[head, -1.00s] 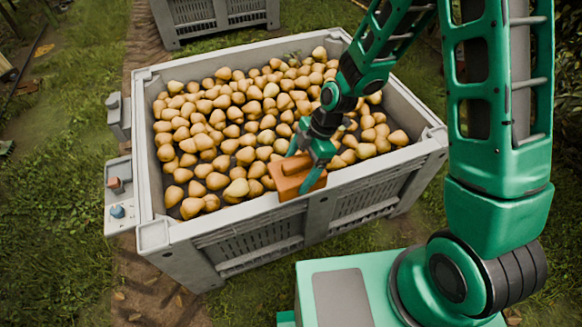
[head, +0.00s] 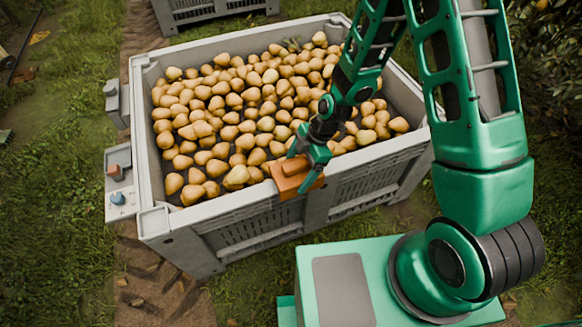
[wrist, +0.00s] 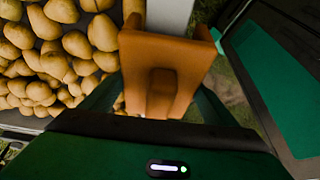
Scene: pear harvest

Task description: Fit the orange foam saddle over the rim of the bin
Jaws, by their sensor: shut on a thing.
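The orange foam saddle (head: 290,184) is at the near long rim of the grey bin (head: 219,206). My gripper (head: 304,165) is shut on the saddle's raised grip, with a green finger on either side. In the wrist view the saddle (wrist: 185,55) is in line with the grey rim (wrist: 169,14), which runs under it. One side wall of the saddle shows on the pear side and the other on the outer side. Its underside is hidden, so I cannot tell whether it rests fully on the rim.
Pears (head: 225,120) fill the bin close to the saddle. A small side tray (head: 119,185) with a blue knob hangs on the bin's left end. Another grey bin (head: 210,12) stands behind. Grass lies around, and my green base is close to the bin's near side.

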